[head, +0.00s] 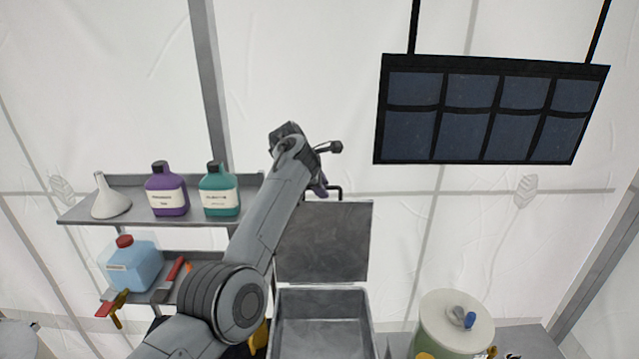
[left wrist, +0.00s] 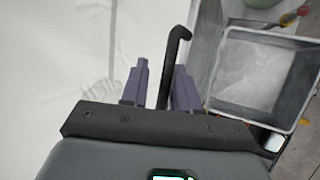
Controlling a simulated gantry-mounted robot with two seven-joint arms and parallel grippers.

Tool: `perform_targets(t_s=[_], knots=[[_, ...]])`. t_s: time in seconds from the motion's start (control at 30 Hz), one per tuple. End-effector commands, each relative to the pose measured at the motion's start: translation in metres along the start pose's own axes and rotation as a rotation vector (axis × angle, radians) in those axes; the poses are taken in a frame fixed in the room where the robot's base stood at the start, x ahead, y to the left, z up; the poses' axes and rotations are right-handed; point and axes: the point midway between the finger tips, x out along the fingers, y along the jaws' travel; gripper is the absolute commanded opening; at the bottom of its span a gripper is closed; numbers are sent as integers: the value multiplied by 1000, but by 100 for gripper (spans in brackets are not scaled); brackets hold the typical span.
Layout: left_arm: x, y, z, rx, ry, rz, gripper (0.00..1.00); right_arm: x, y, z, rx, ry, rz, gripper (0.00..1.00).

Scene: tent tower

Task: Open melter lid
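The grey melter (head: 320,292) is a square open basin below my left arm in the head view. Its flat lid (head: 335,240) stands raised, about upright, at the back, so the inside shows. A black bent handle (head: 333,190) is at the lid's top edge. My left gripper (head: 322,184) is beside this handle, partly hidden by its own wrist. In the left wrist view the handle (left wrist: 172,62) stands between the two purple fingers (left wrist: 162,82), with a gap to the left finger. The basin (left wrist: 262,75) shows at the right. My right gripper is not in view.
A shelf (head: 140,180) at the left holds a funnel, a purple bottle (head: 167,190) and a teal bottle (head: 219,192). A blue jug (head: 131,266) is below. A pale green container (head: 455,322) stands right of the melter. A dark pocket panel (head: 490,110) hangs above right.

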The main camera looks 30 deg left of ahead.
Motion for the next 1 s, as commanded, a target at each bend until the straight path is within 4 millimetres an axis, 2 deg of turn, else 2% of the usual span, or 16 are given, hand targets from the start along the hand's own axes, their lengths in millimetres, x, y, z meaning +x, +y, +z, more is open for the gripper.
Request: perform_targets(t_s=[0.03, 0.17, 0.7, 0.83, 1.0], knots=[[6, -5, -4, -5, 5, -13, 38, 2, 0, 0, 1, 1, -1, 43], [-2, -4, -5, -5, 7, -10, 38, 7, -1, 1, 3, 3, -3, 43], [-91, 1, -1, -1, 0, 3, 38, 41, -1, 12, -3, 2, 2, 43], [-103, 2, 0, 0, -1, 4, 38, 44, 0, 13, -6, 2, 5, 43], [-109, 2, 0, 0, 0, 3, 38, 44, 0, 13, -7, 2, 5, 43]])
